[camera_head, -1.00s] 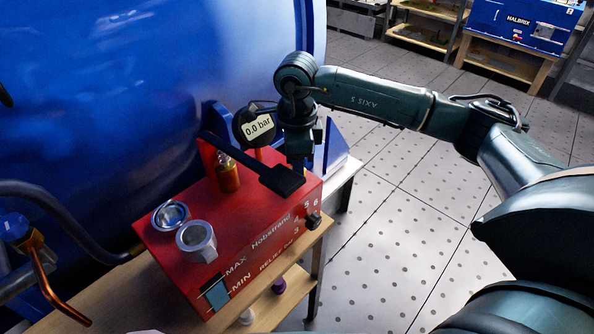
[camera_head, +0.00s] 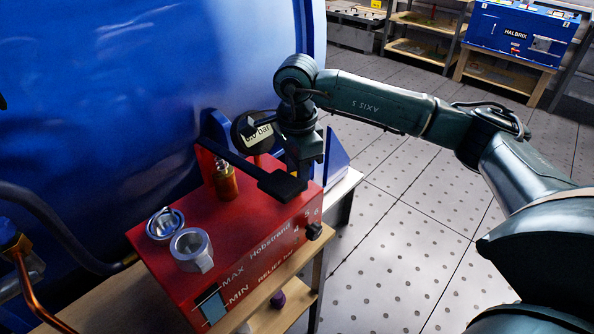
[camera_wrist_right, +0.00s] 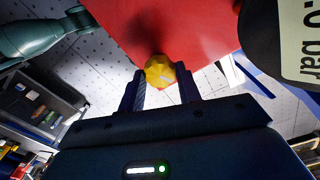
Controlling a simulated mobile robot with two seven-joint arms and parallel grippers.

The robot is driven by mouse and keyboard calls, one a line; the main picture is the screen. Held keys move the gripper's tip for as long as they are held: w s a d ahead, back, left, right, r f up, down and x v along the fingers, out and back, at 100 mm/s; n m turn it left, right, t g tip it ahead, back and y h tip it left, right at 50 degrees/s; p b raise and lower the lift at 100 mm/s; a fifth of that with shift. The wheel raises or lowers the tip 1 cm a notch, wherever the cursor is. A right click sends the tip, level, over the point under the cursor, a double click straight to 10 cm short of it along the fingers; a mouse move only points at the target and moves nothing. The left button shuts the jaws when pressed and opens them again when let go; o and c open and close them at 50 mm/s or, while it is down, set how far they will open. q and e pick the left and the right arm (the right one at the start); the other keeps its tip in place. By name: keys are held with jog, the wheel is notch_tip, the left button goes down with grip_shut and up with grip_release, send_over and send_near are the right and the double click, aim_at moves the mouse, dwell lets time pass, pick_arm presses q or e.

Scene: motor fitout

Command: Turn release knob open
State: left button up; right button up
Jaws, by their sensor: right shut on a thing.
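A yellow faceted knob (camera_wrist_right: 159,71) sits between the fingers of my right gripper (camera_wrist_right: 160,86) in the right wrist view, and the jaws are shut on it. It is at the edge of the red unit (camera_wrist_right: 150,25). In the head view my right gripper (camera_head: 302,165) points down at the far right end of the red unit (camera_head: 225,265), beside the gauge. My left gripper is not in view.
A round gauge (camera_head: 258,134) stands close to my right gripper. A brass fitting (camera_head: 226,182), an open filler with its lid (camera_head: 164,223) and a grey cup (camera_head: 192,248) are on the unit. A black dial (camera_head: 314,231) is on its front. A blue tank (camera_head: 120,90) rises behind.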

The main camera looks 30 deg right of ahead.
jog(key=shift+r, duration=0.1)
jog(key=o, duration=1)
jog(key=shift+c, duration=0.2)
notch_tip(320, 180, up, 13)
